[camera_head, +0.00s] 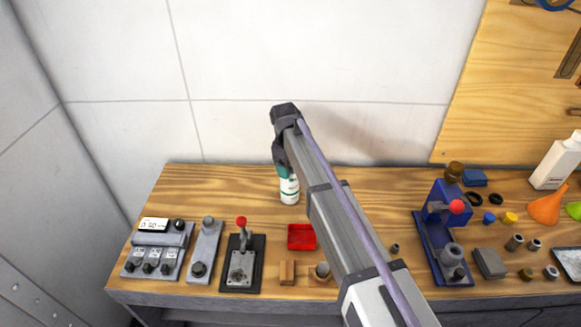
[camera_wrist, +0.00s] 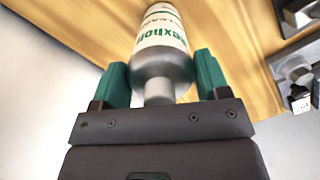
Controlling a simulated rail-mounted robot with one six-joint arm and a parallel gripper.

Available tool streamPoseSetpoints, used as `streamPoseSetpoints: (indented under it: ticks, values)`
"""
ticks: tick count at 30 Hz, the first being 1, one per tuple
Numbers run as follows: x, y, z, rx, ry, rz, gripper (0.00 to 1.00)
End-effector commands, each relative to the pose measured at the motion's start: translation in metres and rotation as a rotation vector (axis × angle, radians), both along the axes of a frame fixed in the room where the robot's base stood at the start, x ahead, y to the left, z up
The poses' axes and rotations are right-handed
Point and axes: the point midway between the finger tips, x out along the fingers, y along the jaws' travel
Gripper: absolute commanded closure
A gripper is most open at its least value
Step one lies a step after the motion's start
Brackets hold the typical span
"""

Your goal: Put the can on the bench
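The can (camera_head: 289,190) is white with green lettering and a grey shoulder and neck. It is near the back of the wooden bench (camera_head: 225,185), upright in the head view; whether its base touches the wood I cannot tell. My gripper (camera_head: 284,171) comes down on it from above. In the wrist view the can (camera_wrist: 162,45) lies between the two green fingers of my gripper (camera_wrist: 162,78), which meet its sides at the shoulder. The gripper looks shut on it.
A red tray (camera_head: 301,237), a lever box (camera_head: 241,265) and a control box (camera_head: 157,250) stand in front and left. A blue press (camera_head: 436,235), a white bottle (camera_head: 557,160) and small parts are right. Bare wood lies left of the can; a wall stands behind.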

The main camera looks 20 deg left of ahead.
Motion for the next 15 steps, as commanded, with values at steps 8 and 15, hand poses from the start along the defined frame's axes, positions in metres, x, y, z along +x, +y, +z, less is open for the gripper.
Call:
streamPoseSetpoints:
  ticks: [8, 15]
  values:
    - [0.0, 0.0, 0.0006, 0.0, 0.0, 0.0, 0.08]
    - [0.0, 0.0, 0.0039, 0.0, 0.0, 0.0, 0.08]
